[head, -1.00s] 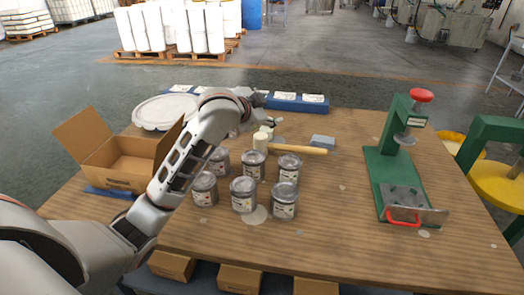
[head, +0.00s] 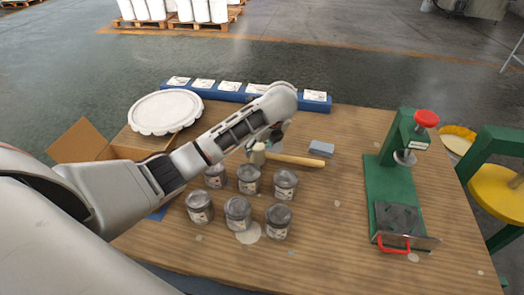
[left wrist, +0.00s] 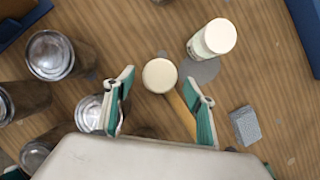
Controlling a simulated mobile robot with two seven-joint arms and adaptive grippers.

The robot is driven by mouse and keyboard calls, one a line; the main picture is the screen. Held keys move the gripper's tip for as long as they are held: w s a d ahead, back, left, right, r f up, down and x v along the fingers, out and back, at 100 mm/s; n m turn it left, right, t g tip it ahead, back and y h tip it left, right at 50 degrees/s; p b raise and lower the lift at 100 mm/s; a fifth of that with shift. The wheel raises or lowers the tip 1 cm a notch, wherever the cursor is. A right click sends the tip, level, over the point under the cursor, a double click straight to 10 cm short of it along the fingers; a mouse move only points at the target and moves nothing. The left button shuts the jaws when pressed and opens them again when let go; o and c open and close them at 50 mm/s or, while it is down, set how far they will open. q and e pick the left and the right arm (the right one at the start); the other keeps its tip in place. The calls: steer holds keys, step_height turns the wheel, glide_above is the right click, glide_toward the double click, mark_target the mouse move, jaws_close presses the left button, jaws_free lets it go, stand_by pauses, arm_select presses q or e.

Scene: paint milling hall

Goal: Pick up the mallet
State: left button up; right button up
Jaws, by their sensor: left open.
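The mallet (head: 298,160) lies on the wooden table behind the paint cans, its pale handle pointing right and its cream head at the left. My left gripper (head: 268,138) is over the head end, partly hidden behind my own arm. In the left wrist view the mallet's round head (left wrist: 160,75) shows between the tips of the two green-padded fingers, and its handle (left wrist: 182,112) runs down between them. The left gripper (left wrist: 160,82) is open and empty. I cannot tell its exact height above the mallet. My right gripper is not in view.
Several grey paint cans (head: 238,212) stand in front of the mallet. A white-capped container (left wrist: 215,38) stands close to its head. A grey-blue block (head: 321,148) lies past the handle. A green press (head: 385,190) stands right; a cardboard box (head: 82,143) and white lid (head: 165,112) are left.

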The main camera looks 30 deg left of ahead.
arm_select(q)
steer(key=shift+x, duration=2.85)
steer(key=shift+s, duration=0.1)
steer(key=c, duration=1.5)
steer(key=shift+c, duration=0.3)
step_height(320, 180, up, 20)
steer(key=shift+r, duration=0.1)
